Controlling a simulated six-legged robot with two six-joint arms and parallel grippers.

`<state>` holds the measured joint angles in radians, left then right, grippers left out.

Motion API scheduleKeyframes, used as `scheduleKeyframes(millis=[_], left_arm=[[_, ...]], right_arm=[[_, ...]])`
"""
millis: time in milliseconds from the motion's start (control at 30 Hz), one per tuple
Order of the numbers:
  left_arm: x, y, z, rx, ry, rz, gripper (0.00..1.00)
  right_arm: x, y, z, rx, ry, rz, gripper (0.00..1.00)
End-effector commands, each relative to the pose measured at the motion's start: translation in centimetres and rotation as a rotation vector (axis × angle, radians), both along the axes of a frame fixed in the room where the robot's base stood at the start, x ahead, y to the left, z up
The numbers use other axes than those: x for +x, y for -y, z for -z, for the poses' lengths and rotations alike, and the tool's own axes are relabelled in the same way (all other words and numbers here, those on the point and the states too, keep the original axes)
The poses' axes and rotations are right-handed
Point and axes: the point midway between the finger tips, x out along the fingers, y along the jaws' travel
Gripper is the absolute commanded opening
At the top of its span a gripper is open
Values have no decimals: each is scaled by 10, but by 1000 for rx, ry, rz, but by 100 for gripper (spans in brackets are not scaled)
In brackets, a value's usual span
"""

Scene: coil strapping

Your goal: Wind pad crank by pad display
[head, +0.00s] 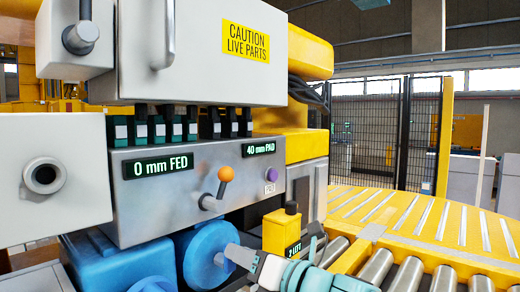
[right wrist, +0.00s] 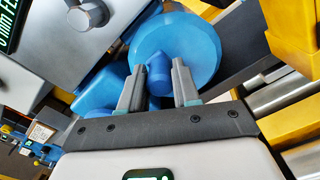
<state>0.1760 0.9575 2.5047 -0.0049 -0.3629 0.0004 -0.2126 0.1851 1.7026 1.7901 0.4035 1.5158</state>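The pad display (head: 260,149) reads "40 mm PAD" on the grey control box in the head view. The pad crank appears to be the blue disc (head: 195,257) below the box, with a blue knob (right wrist: 158,75) standing out from its face. My right gripper (head: 232,257) reaches in from the lower right. In the right wrist view its two grey fingers (right wrist: 156,82) stand on either side of the knob, which fills the gap between them. The disc (right wrist: 190,38) lies just beyond the fingertips. My left gripper is not in view.
A second display (head: 156,166) reads "0 mm FED". An orange-knobbed lever (head: 218,188) stands out above the disc. A yellow block (head: 282,230) with a display is close to the right of the disc. A roller conveyor (head: 400,265) lies at the right. A black mesh fence (head: 380,130) stands behind.

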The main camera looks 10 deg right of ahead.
Motion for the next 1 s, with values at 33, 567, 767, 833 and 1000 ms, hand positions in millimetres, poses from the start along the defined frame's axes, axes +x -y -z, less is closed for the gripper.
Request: scheduleKeyframes(millis=[33,567,767,833,1000], left_arm=[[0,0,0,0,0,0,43],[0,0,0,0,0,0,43],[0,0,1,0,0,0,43],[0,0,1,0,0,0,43],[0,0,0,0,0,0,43]], right_arm=[[0,1,-2,1,3,1,49],[-7,6,-1,0,1,1,100],[-21,17,0,-1,1,1,100],[-26,20,0,-2,1,1,100],[-38,29,-1,0,0,1,100]])
